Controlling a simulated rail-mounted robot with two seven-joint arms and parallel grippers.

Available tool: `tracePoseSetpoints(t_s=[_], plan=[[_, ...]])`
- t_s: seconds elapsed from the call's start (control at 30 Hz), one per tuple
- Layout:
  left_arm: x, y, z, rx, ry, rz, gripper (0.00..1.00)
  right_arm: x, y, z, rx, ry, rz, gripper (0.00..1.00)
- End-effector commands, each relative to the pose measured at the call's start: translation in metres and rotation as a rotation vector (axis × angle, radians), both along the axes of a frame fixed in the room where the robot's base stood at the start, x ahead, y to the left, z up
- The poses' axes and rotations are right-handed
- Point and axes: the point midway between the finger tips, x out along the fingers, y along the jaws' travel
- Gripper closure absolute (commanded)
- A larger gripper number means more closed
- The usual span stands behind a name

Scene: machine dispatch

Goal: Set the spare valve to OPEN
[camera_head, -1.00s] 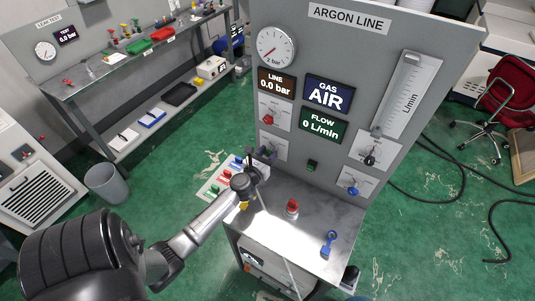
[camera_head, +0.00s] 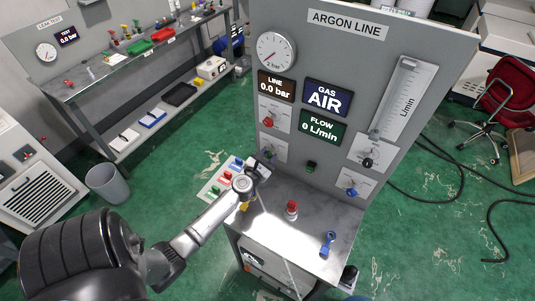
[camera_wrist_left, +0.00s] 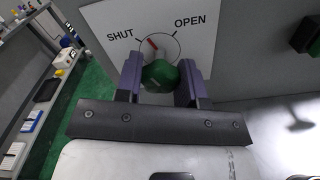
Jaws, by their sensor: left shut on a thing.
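A valve with a green knob (camera_wrist_left: 160,76) sits on a white plate (camera_wrist_left: 112,22) in the left wrist view. The plate is marked SHUT at left and OPEN at right. The red pointer (camera_wrist_left: 152,43) stands between the two words, nearer SHUT. My left gripper (camera_wrist_left: 160,80) has its two fingers on either side of the knob and is shut on it. In the head view my left gripper (camera_head: 262,168) is at the lower left of the ARGON LINE panel (camera_head: 405,45), over part of the valve plate (camera_head: 278,149). My right gripper is not in view.
Other panel controls are a red knob (camera_head: 268,122), a black knob (camera_head: 367,162) and a blue knob (camera_head: 351,193). A red-topped part (camera_head: 291,208) and a blue tool (camera_head: 328,243) are on the metal shelf (camera_head: 305,230). The gauge displays read AIR, 0.0 bar and 0 L/min.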

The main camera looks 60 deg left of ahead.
Motion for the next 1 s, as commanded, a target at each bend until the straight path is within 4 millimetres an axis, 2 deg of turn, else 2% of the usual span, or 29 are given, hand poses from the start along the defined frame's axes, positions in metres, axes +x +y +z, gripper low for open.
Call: tracePoseSetpoints(t_s=[1.0], plan=[[0.0, 0.0, 0.0, 0.815, 0.467, 0.0, 0.88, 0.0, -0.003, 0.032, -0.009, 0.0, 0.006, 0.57]])
